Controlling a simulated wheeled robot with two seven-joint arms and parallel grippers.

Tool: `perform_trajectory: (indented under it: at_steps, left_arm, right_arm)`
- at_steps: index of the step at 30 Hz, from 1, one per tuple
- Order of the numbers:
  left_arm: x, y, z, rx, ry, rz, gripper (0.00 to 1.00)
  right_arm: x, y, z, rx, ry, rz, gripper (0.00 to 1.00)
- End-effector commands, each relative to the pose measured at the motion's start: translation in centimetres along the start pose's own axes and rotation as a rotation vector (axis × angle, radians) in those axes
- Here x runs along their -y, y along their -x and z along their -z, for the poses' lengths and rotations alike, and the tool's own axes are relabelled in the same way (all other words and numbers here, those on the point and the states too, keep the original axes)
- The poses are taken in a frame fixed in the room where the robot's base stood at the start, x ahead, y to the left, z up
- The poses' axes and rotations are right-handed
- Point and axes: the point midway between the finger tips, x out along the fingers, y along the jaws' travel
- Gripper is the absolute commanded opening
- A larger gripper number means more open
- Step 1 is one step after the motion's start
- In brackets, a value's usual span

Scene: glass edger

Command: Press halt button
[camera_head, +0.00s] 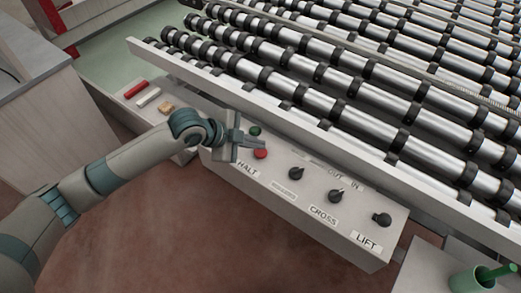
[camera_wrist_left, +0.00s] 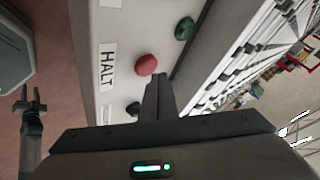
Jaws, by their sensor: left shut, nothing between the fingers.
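The red halt button (camera_head: 261,153) is a round knob on the sloped control panel (camera_head: 325,222), above the HALT label (camera_head: 246,169). It also shows in the left wrist view (camera_wrist_left: 147,64), beside its HALT label (camera_wrist_left: 107,67). My left gripper (camera_head: 262,142) is shut and empty, with its fingertips right by the red button. In the left wrist view the closed fingers (camera_wrist_left: 160,78) end just beside and below the button. I cannot tell whether they touch it. A gripper-like part of mine (camera_wrist_left: 30,106) shows at the left edge of that view.
A green button (camera_head: 256,131) sits close behind the red one. Black knobs (camera_head: 297,173) line the panel to the right. The roller conveyor (camera_head: 330,75) and its rail lie behind. A green cup (camera_head: 472,279) stands at the lower right.

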Motion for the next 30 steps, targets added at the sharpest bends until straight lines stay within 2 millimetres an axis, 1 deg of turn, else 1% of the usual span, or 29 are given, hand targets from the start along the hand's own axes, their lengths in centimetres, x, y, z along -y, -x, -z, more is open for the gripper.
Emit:
perform_trajectory:
  at_steps: [5,21,30]
  left_arm:
    - [0.3,0.4,0.3,0.000,0.000,0.001,0.00]
    - [2.5,3.4,2.5,0.000,0.000,0.000,0.00]
    - [2.6,3.5,2.5,0.000,0.000,0.000,0.00]
  right_arm:
    - [0.0,0.5,0.0,0.000,0.000,0.000,0.31]
    - [-0.1,4.3,0.4,0.000,0.000,-0.001,0.31]
    - [-0.1,4.4,0.4,0.000,0.000,-0.001,0.31]
